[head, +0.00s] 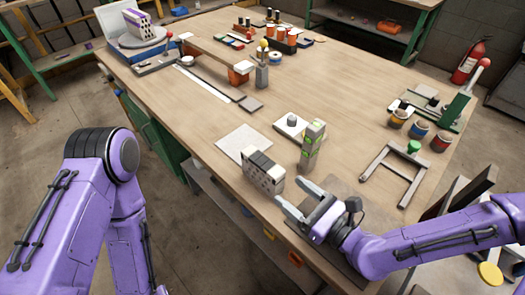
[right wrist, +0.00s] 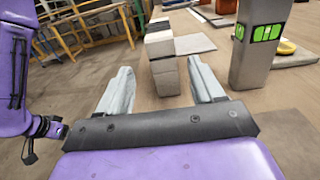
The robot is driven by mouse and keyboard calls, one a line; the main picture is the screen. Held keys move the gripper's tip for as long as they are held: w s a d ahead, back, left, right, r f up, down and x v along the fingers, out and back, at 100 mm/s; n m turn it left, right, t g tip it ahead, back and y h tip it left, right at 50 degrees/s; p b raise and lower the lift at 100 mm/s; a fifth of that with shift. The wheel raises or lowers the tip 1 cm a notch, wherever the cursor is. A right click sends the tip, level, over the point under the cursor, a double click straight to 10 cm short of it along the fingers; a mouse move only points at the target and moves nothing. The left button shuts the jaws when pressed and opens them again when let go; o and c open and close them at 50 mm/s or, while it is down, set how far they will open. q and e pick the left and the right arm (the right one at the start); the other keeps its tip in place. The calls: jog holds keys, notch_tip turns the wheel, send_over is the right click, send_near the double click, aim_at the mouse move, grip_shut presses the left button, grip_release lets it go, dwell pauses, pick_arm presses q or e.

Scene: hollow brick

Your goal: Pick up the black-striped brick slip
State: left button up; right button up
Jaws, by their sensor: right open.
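The black-striped brick slip (head: 263,172) appears to be the pale grey block with a dark band on top, standing near the table's front edge in the head view. My right gripper (head: 283,205) is open just to its front right, its fingers pointing toward it. In the right wrist view the block (right wrist: 165,73) stands ahead, between and beyond the two open fingertips (right wrist: 160,78). I see no contact, and the jaws look empty. My left arm is at the left of the head view, but its gripper is not visible.
A grey post with green displays (head: 312,146) stands close to the block's right. A flat pale tile (head: 243,142) lies behind it. A metal frame with a green knob (head: 397,168) is farther right. A purple-striped hollow brick (head: 137,25) sits far left.

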aim_at(265, 169)
jog(key=b+x, duration=0.2)
jog(key=shift+w+a+f, duration=0.15)
jog(key=shift+a+f, duration=0.1)
jog(key=x, duration=0.2)
jog(key=p+x, duration=0.1)
jog(key=x, duration=0.2)
jog(key=p+x, duration=0.1)
jog(key=x, duration=0.1)
jog(key=shift+w+r, duration=0.3)
jog(key=shift+r, duration=0.05)
jog(key=shift+w+a, duration=0.1)
jog(key=shift+a, duration=0.05)
jog(key=c, duration=1.2)
